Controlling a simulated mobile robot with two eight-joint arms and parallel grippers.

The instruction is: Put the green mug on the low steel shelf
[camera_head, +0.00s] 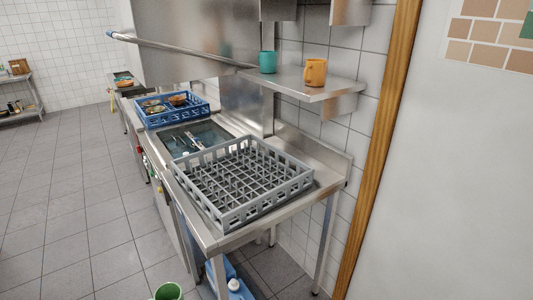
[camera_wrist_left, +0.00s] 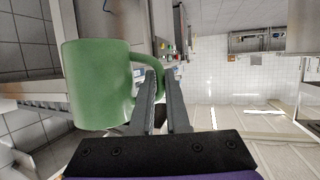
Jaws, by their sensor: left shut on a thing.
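The green mug (camera_wrist_left: 98,88) is large in the left wrist view, its handle toward the fingers. My left gripper (camera_wrist_left: 160,78) is shut on the mug's handle, with the body beside the fingers. In the head view only the top of the green mug (camera_head: 168,291) shows, at the bottom edge, left of the steel table and clear of it. The low steel shelf (camera_head: 293,86) is on the tiled wall at upper right; a teal mug (camera_head: 268,62) and an orange mug (camera_head: 315,72) stand on it. My right gripper is not in view.
A grey dish rack (camera_head: 240,185) sits on the steel table (camera_head: 221,240) below the shelf. A blue rack with dishes (camera_head: 172,108) stands farther back. Blue jugs (camera_head: 236,288) are under the table. The tiled floor at left (camera_head: 65,215) is clear.

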